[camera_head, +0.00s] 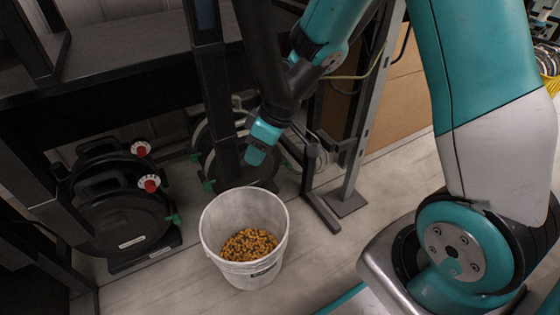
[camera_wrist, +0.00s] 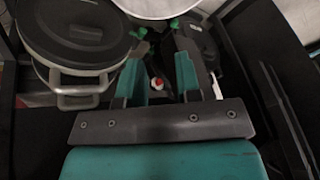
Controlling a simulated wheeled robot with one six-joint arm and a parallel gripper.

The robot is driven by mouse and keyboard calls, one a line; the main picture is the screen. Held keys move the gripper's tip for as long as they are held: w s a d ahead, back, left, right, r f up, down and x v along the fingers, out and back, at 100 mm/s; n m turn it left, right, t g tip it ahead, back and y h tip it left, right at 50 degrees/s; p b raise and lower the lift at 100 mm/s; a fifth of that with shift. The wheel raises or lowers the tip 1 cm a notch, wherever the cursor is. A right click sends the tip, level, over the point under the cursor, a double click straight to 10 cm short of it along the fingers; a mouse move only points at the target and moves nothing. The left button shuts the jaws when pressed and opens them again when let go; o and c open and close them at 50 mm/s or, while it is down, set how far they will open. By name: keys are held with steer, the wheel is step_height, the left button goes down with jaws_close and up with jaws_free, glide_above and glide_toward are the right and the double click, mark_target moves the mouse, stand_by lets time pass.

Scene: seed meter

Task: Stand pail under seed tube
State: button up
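The white pail (camera_head: 212,230) stands upright on the floor with orange-brown seeds (camera_head: 248,244) in its bottom. A pale round rim at the top edge of the wrist view (camera_wrist: 155,6) looks like part of it. My gripper (camera_head: 258,158) points down above and behind the pail's back rim, apart from it. In the wrist view its two teal fingers (camera_wrist: 158,75) are spread with nothing held between them. A dark tube-like part (camera_head: 257,40) comes down from the top beside my wrist; I cannot tell whether it is the seed tube. Its lower end is hidden.
Black round housings with red knobs (camera_head: 150,184) stand left of the pail. A dark upright post (camera_head: 217,100) rises behind it. A grey metal stand (camera_head: 345,200) with a foot plate is to the right. The floor in front of the pail is clear.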

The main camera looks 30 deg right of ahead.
steer(key=s+a+r+g, duration=0.1)
steer(key=s+a+r, duration=0.1)
steer(key=s+r, duration=0.6)
steer(key=s+a+r+m+g, duration=0.1)
steer(key=s+a+r, duration=0.2)
steer(key=s+r, duration=0.5)
steer(key=s, duration=0.4)
steer(key=shift+s+a+r, duration=0.25)
steer(key=shift+a, duration=0.1)
